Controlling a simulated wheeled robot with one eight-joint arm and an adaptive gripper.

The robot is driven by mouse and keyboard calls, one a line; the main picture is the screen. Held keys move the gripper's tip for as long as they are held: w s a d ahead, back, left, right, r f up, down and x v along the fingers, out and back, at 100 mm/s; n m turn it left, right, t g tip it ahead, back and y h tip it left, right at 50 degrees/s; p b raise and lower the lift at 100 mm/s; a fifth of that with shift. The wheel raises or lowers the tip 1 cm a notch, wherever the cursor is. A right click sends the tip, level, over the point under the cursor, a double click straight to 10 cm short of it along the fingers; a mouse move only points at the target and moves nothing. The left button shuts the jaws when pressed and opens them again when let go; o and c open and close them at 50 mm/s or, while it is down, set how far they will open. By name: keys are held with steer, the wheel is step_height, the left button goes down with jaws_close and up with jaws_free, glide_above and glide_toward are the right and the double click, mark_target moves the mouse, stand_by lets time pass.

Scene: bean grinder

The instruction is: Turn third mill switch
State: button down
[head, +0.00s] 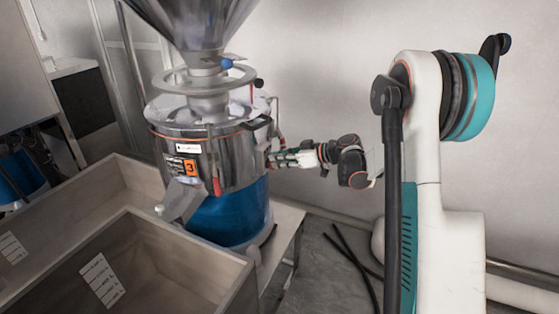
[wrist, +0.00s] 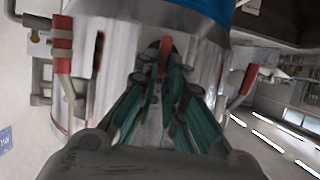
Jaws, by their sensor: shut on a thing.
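The third mill (head: 228,215) has a steel upper drum, a blue lower body and an orange "3" label (head: 190,167). My gripper (head: 275,160) reaches in from the right, at the right side of the steel drum. In the wrist view, my gripper's teal fingers (wrist: 168,80) are closed around a small red switch (wrist: 165,56) on the shiny drum. The fingers hide the lower part of the switch. In the head view, the switch is hidden behind the drum's side and my gripper.
A red-handled lever (wrist: 62,45) stands left of my fingers in the wrist view, and another red handle (wrist: 249,80) is to the right. A large steel hopper (head: 195,22) tops the mill. Wooden bins (head: 160,262) stand at front left. A plain wall is behind my arm.

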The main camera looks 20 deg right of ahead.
steer(key=f+m+y+b, duration=0.1)
steer(key=m+y+b, duration=0.1)
steer(key=m, duration=0.2)
steer(key=w+d+m+g+y+b, duration=0.1)
steer(key=m+y+b, duration=0.1)
steer(key=m+b, duration=0.1)
steer(key=d+f+m+g+y+b, duration=0.1)
steer(key=m+y+b, duration=0.1)
steer(key=m, duration=0.4)
steer(key=shift+w+f+y+b, duration=0.35)
steer(key=shift+w+y+b, duration=0.05)
steer(key=shift+b, duration=0.2)
stand_by(0.4)
steer(key=c, duration=1.7)
jaws_free()
steer(key=v, duration=1.2)
steer(key=shift+w, duration=0.15)
